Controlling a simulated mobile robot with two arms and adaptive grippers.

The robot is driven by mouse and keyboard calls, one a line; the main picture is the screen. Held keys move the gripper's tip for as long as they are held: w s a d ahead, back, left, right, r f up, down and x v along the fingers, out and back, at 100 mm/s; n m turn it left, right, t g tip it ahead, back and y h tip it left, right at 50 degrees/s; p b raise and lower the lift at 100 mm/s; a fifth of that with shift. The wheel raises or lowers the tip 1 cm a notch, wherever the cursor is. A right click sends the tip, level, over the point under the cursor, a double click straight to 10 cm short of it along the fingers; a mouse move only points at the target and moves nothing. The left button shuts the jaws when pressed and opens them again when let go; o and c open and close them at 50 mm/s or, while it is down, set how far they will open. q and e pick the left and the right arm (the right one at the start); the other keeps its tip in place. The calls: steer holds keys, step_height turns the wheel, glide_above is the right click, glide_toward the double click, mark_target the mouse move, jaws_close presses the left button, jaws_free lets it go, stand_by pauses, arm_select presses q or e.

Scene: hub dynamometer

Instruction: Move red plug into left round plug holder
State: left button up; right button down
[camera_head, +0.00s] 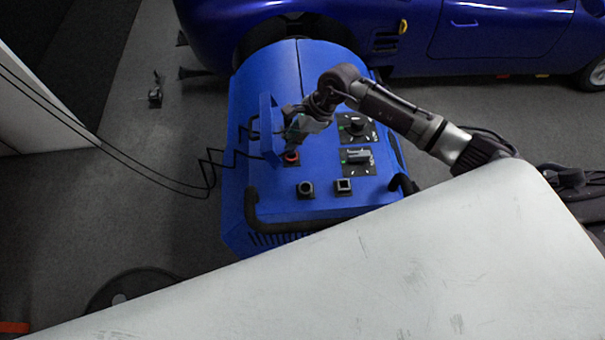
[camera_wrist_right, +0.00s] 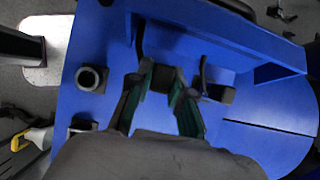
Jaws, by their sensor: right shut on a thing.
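A red ring-shaped part (camera_head: 291,157) sits on the blue machine, just below my right gripper in the head view. I cannot tell whether it is the red plug or a holder. My right gripper (camera_head: 294,138) is over the machine beside the raised blue panel. In the wrist view its green-padded fingers (camera_wrist_right: 161,82) are shut on a dark plug-like block (camera_wrist_right: 163,77); no red shows there. A black round holder (camera_head: 306,189) stands nearer the front edge; it also shows in the wrist view (camera_wrist_right: 90,78). My left gripper is out of view.
A square holder (camera_head: 344,186) is right of the round one. Knobs (camera_head: 357,157) are on the right. The raised panel (camera_head: 268,128) and black cables (camera_head: 185,190) are on the left. Another dark block (camera_wrist_right: 222,93) stands beside the fingers. A blue car (camera_head: 480,35) is behind.

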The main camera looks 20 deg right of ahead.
steer(key=s+p, duration=0.3)
steer(key=s, duration=0.7)
steer(key=shift+s+p, duration=0.15)
steer(key=shift+p, duration=0.2)
stand_by(0.5)
steer(key=shift+f+b, duration=0.4)
steer(key=shift+b, duration=0.15)
steer(key=shift+f, duration=0.15)
stand_by(0.5)
steer(key=shift+f+b, duration=1.4)
steer(key=shift+b, duration=0.1)
steer(key=c, duration=1)
jaws_free()
